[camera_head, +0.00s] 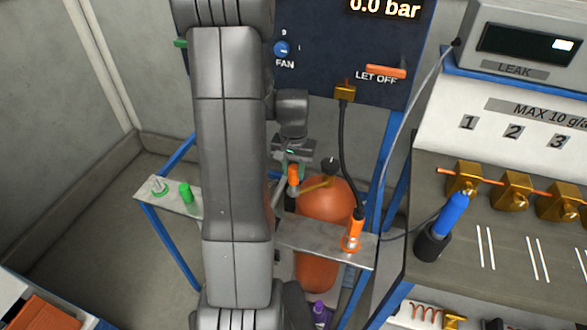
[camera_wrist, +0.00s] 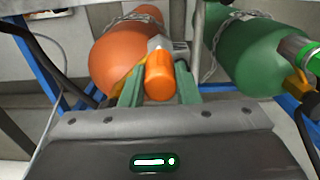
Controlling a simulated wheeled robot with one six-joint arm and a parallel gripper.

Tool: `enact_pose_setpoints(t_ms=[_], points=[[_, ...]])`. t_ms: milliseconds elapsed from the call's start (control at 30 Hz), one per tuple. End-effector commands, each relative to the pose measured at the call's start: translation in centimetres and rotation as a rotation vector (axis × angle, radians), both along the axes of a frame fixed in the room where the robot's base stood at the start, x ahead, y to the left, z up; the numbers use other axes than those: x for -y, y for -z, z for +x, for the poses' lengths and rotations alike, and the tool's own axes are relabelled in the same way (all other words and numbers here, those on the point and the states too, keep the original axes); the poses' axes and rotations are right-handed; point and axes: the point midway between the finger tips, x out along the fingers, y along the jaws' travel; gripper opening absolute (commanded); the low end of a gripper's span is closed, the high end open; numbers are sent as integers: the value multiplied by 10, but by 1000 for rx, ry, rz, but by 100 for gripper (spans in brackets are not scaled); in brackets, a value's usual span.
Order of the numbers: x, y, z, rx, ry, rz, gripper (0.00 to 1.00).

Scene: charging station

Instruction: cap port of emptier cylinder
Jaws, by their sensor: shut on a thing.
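The orange cylinder (camera_head: 322,205) stands in a blue frame behind a metal shelf; my arm hides part of it. It also shows in the wrist view (camera_wrist: 115,58), left of a green cylinder (camera_wrist: 250,50). My gripper (camera_head: 292,166) is shut on an orange cap (camera_wrist: 159,78), held between its two green fingers in the wrist view (camera_wrist: 158,88). The cap is right by the orange cylinder's grey metal valve (camera_wrist: 160,44). I cannot tell whether it is seated on the port. A green cap (camera_head: 186,193) stands on the shelf's left part.
The metal shelf (camera_head: 300,238) also holds an orange hose connector (camera_head: 353,234), its black hose running up to the panel (camera_head: 320,55). The display (camera_head: 384,8) reads 0.0 bar. A bench with a blue-handled tool (camera_head: 454,212) stands right. Floor at left is clear.

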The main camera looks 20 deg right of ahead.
Motion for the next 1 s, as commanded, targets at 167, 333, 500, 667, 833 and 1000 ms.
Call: enact_pose_setpoints(t_ms=[167,333,500,667,833,1000], points=[[0,6,0,0,0,0,7],[0,10,0,0,0,0,7],[0,14,0,0,0,0,7],[0,18,0,0,0,0,7],[0,22,0,0,0,0,7],[0,27,0,-1,0,1,7]])
